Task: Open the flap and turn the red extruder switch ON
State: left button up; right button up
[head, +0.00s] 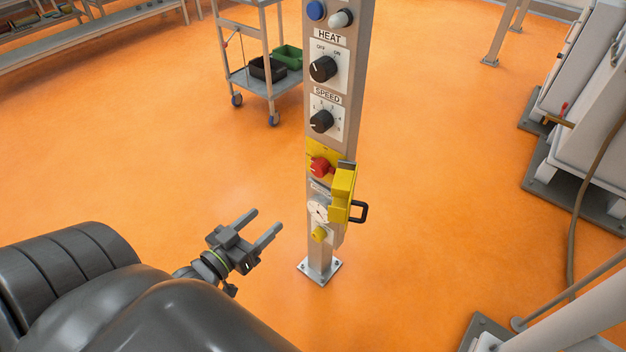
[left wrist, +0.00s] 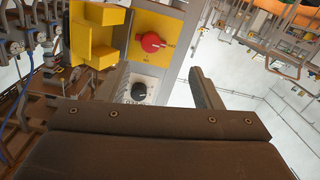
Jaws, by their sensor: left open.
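The red extruder switch (head: 319,166) sits on a yellow plate on the front of the grey post (head: 341,100). The yellow flap (head: 343,190), with a black handle (head: 359,212), stands swung out to the right, so the switch is uncovered. My left gripper (head: 267,219) is open and empty, to the left of the post and lower in the picture than the switch, apart from both. The left wrist view shows the red switch (left wrist: 151,42) ahead, with the yellow flap (left wrist: 98,55) beside it on the left. The switch's setting is too small to read. My right gripper is out of view.
Above the switch are the black HEAT knob (head: 322,69) and the SPEED knob (head: 321,121). A dial (head: 318,211) and a yellow knob (head: 319,234) sit below it. A cart (head: 262,80) stands behind the post. The orange floor around the post is clear.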

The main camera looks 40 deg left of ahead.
pick_arm(q)
notch_tip(320, 180, up, 2)
jog(key=b, duration=0.2)
send_near(316, 172)
jog(key=w, duration=0.2)
jog(key=shift+t, duration=0.3)
jog(key=w, duration=0.2)
jog(key=w+b, duration=0.1)
jog(key=w, duration=0.3)
jog(key=shift+w+d+f, duration=0.2)
jog(key=shift+w+d, duration=0.05)
jog(key=shift+d, duration=0.05)
jog(key=shift+w, duration=0.1)
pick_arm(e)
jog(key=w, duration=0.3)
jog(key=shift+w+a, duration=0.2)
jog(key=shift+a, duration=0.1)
pick_arm(q)
jog(key=shift+c, duration=0.2)
jog(key=c, duration=0.9)
jog(key=shift+c, duration=0.2)
